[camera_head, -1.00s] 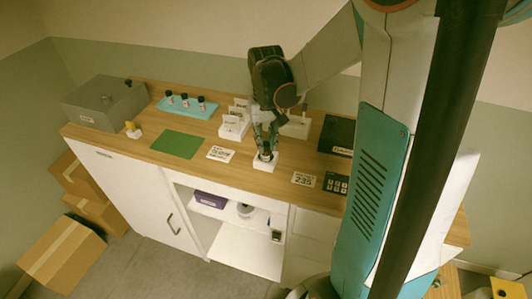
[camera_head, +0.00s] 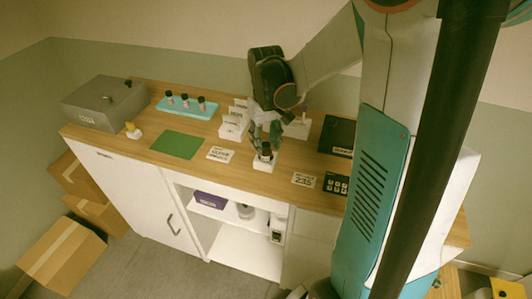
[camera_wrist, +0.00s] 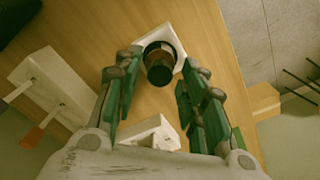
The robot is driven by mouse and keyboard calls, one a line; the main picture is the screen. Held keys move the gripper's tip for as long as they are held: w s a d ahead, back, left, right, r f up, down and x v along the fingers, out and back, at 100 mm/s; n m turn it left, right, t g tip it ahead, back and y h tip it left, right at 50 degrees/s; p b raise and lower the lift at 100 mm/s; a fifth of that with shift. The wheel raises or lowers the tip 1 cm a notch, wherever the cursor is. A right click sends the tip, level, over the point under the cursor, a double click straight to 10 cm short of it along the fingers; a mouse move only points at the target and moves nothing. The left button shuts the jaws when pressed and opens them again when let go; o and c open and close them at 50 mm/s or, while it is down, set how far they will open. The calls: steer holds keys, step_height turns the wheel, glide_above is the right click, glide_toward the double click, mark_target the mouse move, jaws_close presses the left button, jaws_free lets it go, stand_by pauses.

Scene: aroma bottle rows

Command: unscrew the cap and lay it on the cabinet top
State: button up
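A small dark bottle (camera_head: 266,156) stands upright in a white square holder (camera_head: 263,166) near the front edge of the cabinet top (camera_head: 228,170). Its black cap (camera_wrist: 160,75) sits on top of it in the wrist view. My gripper (camera_head: 265,143) is just above the bottle, pointing down. Whether the cap is loose cannot be told.
A teal tray (camera_head: 205,114) with several bottles stands at the back left, beside a grey box (camera_head: 100,103). A green mat (camera_head: 177,145) lies bare left of a printed card (camera_head: 220,154). White card holders (camera_head: 232,127) stand behind the bottle. A black keypad (camera_head: 336,183) lies to the right.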

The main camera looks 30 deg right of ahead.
steer(key=m, duration=0.4)
steer(key=shift+m, duration=0.4)
steer(key=m, duration=0.9)
steer(key=shift+m, duration=0.4)
steer(key=m, duration=0.3)
steer(key=shift+m+b, duration=0.3)
steer(key=shift+m, duration=0.1)
steer(key=shift+c, duration=0.6)
jaws_close()
